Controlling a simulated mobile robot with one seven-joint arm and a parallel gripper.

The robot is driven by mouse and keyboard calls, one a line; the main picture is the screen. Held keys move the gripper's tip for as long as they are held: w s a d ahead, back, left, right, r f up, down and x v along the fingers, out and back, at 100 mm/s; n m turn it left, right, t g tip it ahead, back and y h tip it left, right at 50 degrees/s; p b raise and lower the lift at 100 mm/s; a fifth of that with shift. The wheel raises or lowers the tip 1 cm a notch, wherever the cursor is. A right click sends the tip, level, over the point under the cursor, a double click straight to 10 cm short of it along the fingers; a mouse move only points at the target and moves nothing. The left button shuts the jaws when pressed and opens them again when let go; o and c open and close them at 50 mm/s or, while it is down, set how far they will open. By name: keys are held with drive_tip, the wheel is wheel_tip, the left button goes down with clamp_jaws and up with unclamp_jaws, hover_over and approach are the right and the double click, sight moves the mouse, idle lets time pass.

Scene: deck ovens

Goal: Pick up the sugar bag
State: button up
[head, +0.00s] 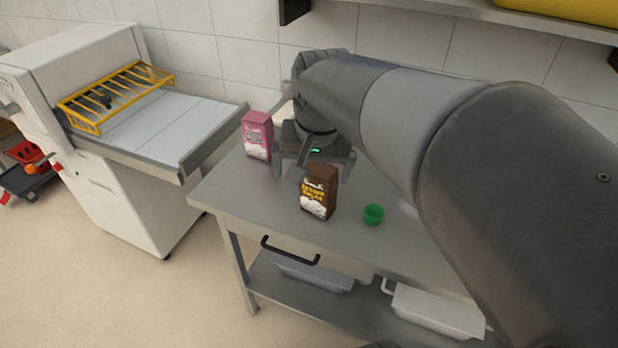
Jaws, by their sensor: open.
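Two upright bags stand on the steel table (350,258). The pink bag (257,136) is at the back left, with a white heap pictured on its front. The brown bag (319,192) is nearer the front, with yellow lettering and a white heap. The small print is blurred, so I cannot tell for sure which is the sugar bag. My gripper (312,161) is open, pointing down behind the brown bag and right of the pink bag. The brown bag partly hides the space between the fingers. I cannot tell whether the gripper touches either bag.
A white machine with a yellow wire guard (117,95) stands left of the table. A wall shelf (450,12) is above. Metal pans (315,275) sit on the lower shelf. My arm hides the table's right side.

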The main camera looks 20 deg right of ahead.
sight(321, 170)
drive_tip(key=w+d+f+m+g, duration=0.1)
drive_tip(key=w+d, duration=0.1)
drive_tip(key=w, duration=0.1)
drive_tip(key=w+d+f+m+g, duration=0.1)
drive_tip(key=w+d+m, duration=0.1)
drive_tip(key=w, duration=0.1)
drive_tip(key=w+d+f+m+g, duration=0.1)
drive_tip(key=w+d+m, duration=0.1)
drive_tip(key=w, duration=0.2)
drive_tip(key=shift+d+f, duration=0.2)
drive_tip(key=shift+f, duration=0.1)
drive_tip(key=shift+m, duration=0.3)
wheel_tip(321, 170, down, 6)
drive_tip(key=shift+r, duration=0.1)
drive_tip(key=f, duration=0.3)
drive_tip(key=w+f, duration=0.1)
drive_tip(key=f, duration=0.1)
drive_tip(key=c, duration=1.8)
drive_tip(key=shift+r, duration=0.1)
